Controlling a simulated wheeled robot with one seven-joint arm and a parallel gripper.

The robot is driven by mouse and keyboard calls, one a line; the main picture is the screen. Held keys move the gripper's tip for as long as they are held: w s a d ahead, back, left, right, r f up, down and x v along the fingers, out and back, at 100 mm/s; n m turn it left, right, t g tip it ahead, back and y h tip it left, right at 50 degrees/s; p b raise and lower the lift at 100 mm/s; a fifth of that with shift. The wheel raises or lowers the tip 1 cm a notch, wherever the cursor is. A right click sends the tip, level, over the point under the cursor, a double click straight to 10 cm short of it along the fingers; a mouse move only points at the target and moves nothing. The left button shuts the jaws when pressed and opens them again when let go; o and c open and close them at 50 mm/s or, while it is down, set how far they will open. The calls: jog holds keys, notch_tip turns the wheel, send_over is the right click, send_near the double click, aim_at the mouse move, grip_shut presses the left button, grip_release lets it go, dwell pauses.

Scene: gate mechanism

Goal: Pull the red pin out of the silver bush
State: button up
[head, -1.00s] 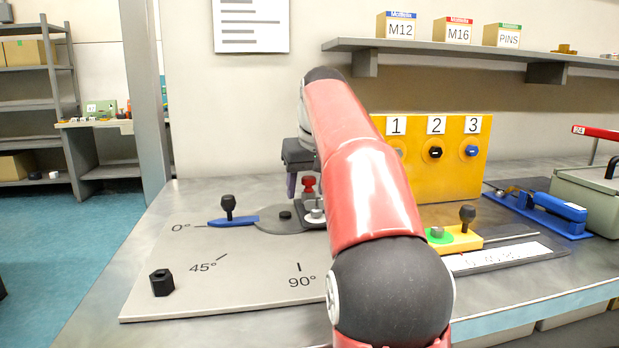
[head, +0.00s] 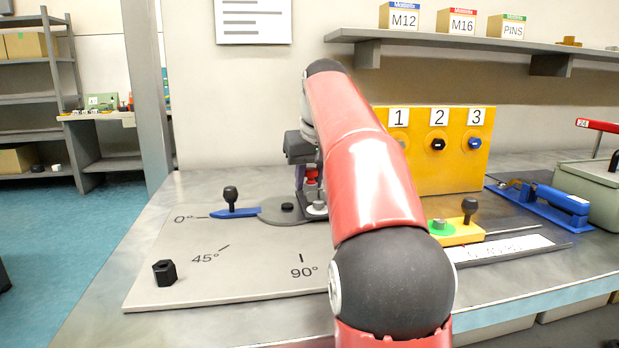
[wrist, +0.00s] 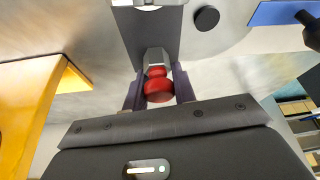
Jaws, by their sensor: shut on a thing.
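In the head view my gripper (head: 302,176) is partly hidden behind my red arm. I cannot tell how much of the pin's shank is in the bush.
A grey plate with angle marks (head: 200,270) carries a blue lever (head: 235,212) with a black knob. A black hex piece (head: 164,272) stands at its front left. A yellow numbered panel (head: 455,170) stands behind and right.

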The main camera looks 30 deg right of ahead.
aim_at(310, 168)
jog(key=shift+r+p, duration=0.7)
jog(key=shift+p, duration=0.05)
notch_tip(310, 168, up, 2)
jog(key=shift+r+p, duration=0.25)
jog(key=shift+p, duration=1)
jog(key=shift+r+b, duration=0.35)
jog(key=shift+r, duration=0.35)
